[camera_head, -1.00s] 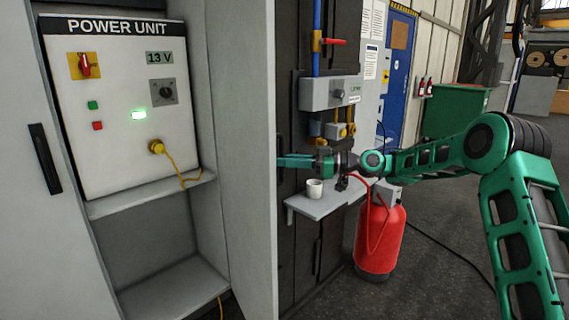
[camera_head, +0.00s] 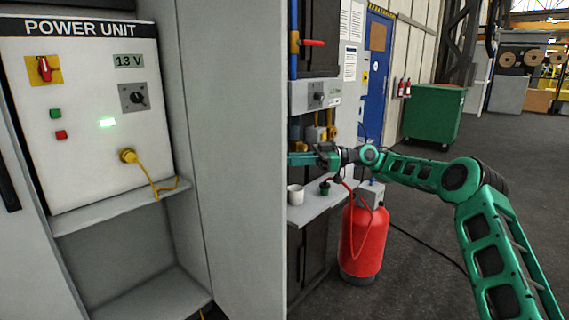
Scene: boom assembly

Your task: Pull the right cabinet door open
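The right cabinet door (camera_head: 240,150) is a tall light grey panel, standing open, with its inner face towards me. Its handle is not in view; the outer face is hidden. My gripper (camera_head: 301,159), green and dark, is on the far side of the door, just right of its free edge. The fingertips end at or behind that edge, so I cannot tell whether they touch the door or are open or shut. The open cabinet holds the white power unit (camera_head: 85,110), with a green light and a yellow plug.
The left door (camera_head: 35,240) stands at the left edge. Behind my gripper, a shelf (camera_head: 313,207) bears a white cup (camera_head: 295,195). A red tank (camera_head: 362,240) stands on the floor beside it. A green bin (camera_head: 433,113) is farther back.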

